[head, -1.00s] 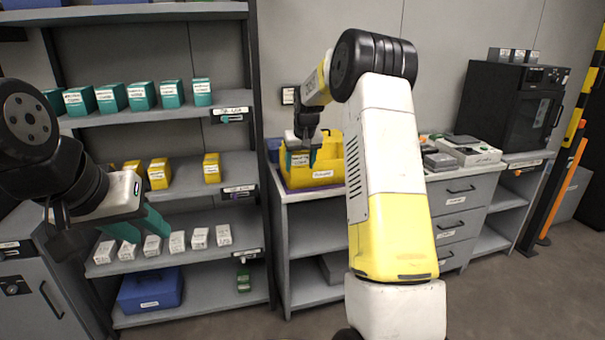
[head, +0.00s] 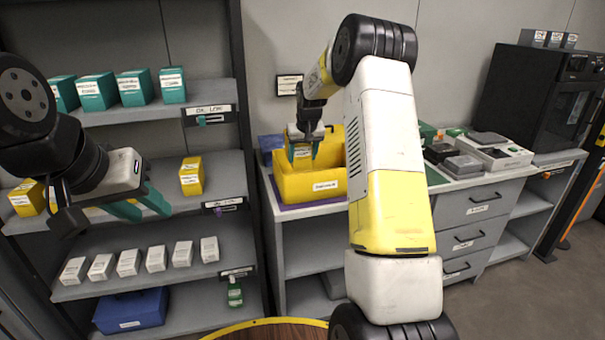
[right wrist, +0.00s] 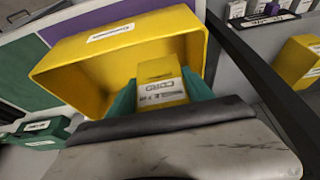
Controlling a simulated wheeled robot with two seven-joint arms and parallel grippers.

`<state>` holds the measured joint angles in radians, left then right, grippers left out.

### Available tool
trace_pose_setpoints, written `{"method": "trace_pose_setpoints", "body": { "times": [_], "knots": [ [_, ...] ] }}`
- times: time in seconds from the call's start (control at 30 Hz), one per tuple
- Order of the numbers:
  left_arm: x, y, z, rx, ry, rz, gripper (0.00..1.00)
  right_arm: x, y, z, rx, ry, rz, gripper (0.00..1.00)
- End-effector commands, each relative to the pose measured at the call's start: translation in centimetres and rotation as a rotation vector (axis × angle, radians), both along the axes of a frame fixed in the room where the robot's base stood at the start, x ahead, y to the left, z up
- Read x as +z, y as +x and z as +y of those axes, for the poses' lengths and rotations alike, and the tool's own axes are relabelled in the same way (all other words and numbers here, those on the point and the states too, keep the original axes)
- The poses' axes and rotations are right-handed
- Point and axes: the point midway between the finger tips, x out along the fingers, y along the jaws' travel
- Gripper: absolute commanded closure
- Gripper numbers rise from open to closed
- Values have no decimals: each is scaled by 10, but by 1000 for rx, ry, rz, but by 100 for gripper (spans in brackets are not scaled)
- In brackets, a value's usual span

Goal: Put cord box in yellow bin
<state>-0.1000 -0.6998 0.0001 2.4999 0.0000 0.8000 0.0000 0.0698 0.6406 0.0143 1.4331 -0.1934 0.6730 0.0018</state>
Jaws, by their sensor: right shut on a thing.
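The cord box is yellow with a white "CORD" label (right wrist: 160,85) in the right wrist view. My right gripper (right wrist: 163,92) is shut on it, with a teal finger on each side. In the head view the right gripper (head: 303,150) holds the box at the mouth of the yellow bin (head: 318,188). The bin's front wall rises before it, and I cannot tell how deep the box is. The bin's open inside also shows in the right wrist view (right wrist: 85,75). My left gripper (head: 140,207) is open and empty, in front of the shelf at left.
The shelf rack (head: 215,165) at left bears teal, yellow and white boxes, with a blue bin (head: 130,311) low down. A dark blue container (head: 268,148) stands behind the yellow bin. Grey devices (head: 462,165) and a black oven (head: 548,105) stand on the right counter. A round wooden surface (head: 275,332) shows at the bottom.

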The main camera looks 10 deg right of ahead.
Motion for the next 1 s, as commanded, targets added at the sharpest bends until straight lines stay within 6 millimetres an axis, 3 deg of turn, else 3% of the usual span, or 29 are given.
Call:
{"method": "trace_pose_setpoints", "body": {
  "times": [0.3, 0.57, 0.7, 1.0],
  "knots": [
    [0, 0, 0, 0, 0, 0, 64, -55, -1, 0, 1, 1, 1, 90],
    [0, 0, 0, 0, 0, 0, 64, -78, -1, 0, 1, 0, 2, 90],
    [0, 0, 0, 0, 0, 0, 64, -98, -1, 0, 0, 0, 2, 90],
    [0, 0, 0, 0, 0, 0, 64, -104, 0, 0, 0, 0, -2, 90]
  ]
}}
